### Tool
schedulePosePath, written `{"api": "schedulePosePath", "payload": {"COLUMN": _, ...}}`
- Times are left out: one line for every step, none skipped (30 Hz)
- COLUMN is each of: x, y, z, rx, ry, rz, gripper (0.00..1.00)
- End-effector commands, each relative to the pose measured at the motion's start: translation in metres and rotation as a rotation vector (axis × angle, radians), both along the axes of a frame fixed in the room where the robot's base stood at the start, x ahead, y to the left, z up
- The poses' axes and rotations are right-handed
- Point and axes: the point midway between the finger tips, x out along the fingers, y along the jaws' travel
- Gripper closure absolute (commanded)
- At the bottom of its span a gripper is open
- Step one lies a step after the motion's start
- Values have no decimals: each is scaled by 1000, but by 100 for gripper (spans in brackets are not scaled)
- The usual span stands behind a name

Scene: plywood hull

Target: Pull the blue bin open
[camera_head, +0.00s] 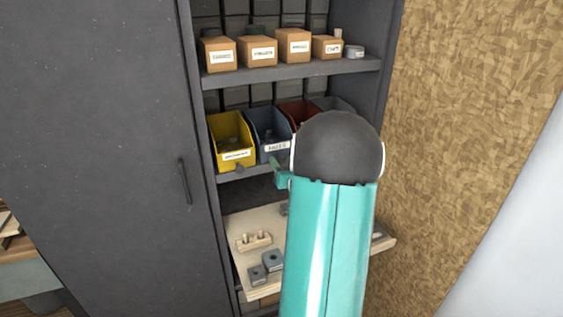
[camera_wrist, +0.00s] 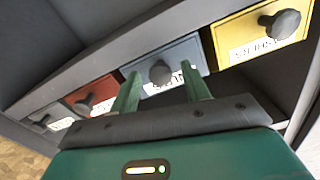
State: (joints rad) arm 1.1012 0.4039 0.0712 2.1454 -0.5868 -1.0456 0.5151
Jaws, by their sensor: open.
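The blue bin (camera_head: 266,124) stands on the middle shelf of the cabinet, between the yellow bin (camera_head: 229,128) and the red bin (camera_head: 298,110). It looks pushed in, level with the yellow bin. In the wrist view the blue bin's front (camera_wrist: 188,54) shows a dark round knob (camera_wrist: 160,73) and a white label. My gripper (camera_wrist: 161,76) is open, with one green finger on each side of the knob in the picture. Whether the fingers touch the knob I cannot tell. In the head view my arm hides most of my gripper and the blue bin's knob.
A grey bin (camera_head: 333,103) stands right of the red one. Cardboard boxes (camera_head: 257,52) fill the shelf above. A light wooden tray (camera_head: 262,222) with metal blocks juts out below. The closed dark door (camera_head: 100,150) is left, a chipboard wall (camera_head: 460,130) right.

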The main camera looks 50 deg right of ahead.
Motion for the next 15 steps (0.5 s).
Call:
{"api": "schedulePosePath", "payload": {"x": 5, "y": -2, "z": 0, "rx": 1, "ry": -1, "rz": 0, "gripper": 53}}
{"api": "schedulePosePath", "payload": {"x": 7, "y": -3, "z": -1, "rx": 1, "ry": -1, "rz": 0, "gripper": 53}}
{"api": "schedulePosePath", "payload": {"x": 9, "y": -4, "z": 0, "rx": 1, "ry": 0, "rz": 0, "gripper": 53}}
{"api": "schedulePosePath", "payload": {"x": 10, "y": -4, "z": 0, "rx": 1, "ry": 0, "rz": 0, "gripper": 53}}
{"api": "schedulePosePath", "payload": {"x": 11, "y": -4, "z": 0, "rx": 1, "ry": 0, "rz": 1, "gripper": 53}}
{"api": "schedulePosePath", "payload": {"x": 12, "y": -5, "z": 0, "rx": 0, "ry": 0, "rz": 1, "gripper": 53}}
{"api": "schedulePosePath", "payload": {"x": 12, "y": -5, "z": 0, "rx": 0, "ry": 0, "rz": 1, "gripper": 53}}
{"api": "schedulePosePath", "payload": {"x": 12, "y": -5, "z": 0, "rx": 0, "ry": 0, "rz": 1, "gripper": 53}}
{"api": "schedulePosePath", "payload": {"x": 12, "y": -5, "z": 0, "rx": 0, "ry": 0, "rz": 0, "gripper": 53}}
{"api": "schedulePosePath", "payload": {"x": 12, "y": -5, "z": 0, "rx": 0, "ry": 1, "rz": 0, "gripper": 53}}
{"api": "schedulePosePath", "payload": {"x": 12, "y": -5, "z": 0, "rx": 0, "ry": 0, "rz": 0, "gripper": 53}}
{"api": "schedulePosePath", "payload": {"x": 12, "y": -5, "z": 0, "rx": 0, "ry": 1, "rz": 0, "gripper": 53}}
{"api": "schedulePosePath", "payload": {"x": 12, "y": -5, "z": 0, "rx": 0, "ry": 0, "rz": 0, "gripper": 57}}
{"api": "schedulePosePath", "payload": {"x": 12, "y": -5, "z": 0, "rx": 0, "ry": 1, "rz": 0, "gripper": 63}}
{"api": "schedulePosePath", "payload": {"x": 12, "y": -5, "z": 0, "rx": 0, "ry": 1, "rz": 0, "gripper": 71}}
